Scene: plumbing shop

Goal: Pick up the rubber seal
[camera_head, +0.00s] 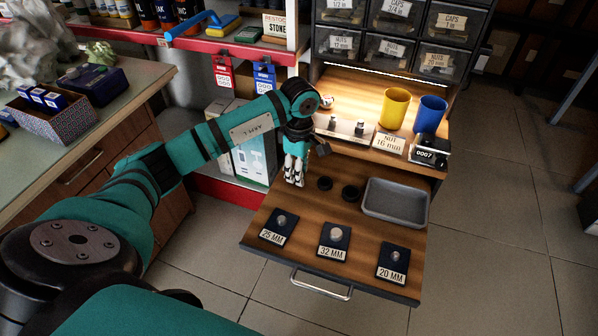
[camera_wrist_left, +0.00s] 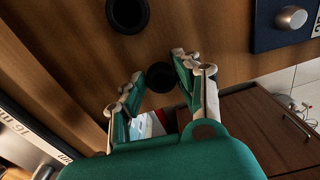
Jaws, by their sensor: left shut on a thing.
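My left gripper (camera_head: 294,172) points down over the left part of the pulled-out wooden drawer (camera_head: 290,207). In the left wrist view its two fingers (camera_wrist_left: 158,84) are around a dark round rubber seal (camera_wrist_left: 160,77) at the fingertips. They are shut on it. Another black ring (camera_wrist_left: 128,14) lies on the wood beyond it. In the head view two black rings, a left one (camera_head: 324,183) and a right one (camera_head: 350,193), show beside the gripper. The held seal cannot be made out there. My right gripper is not in view.
A grey tray (camera_head: 396,202) stands at the drawer's right. Tags marked 25 MM (camera_head: 278,228), 32 MM (camera_head: 334,241) and 20 MM (camera_head: 392,262) lie along the front. A yellow cup (camera_head: 394,108) and a blue cup (camera_head: 430,115) stand on the shelf behind.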

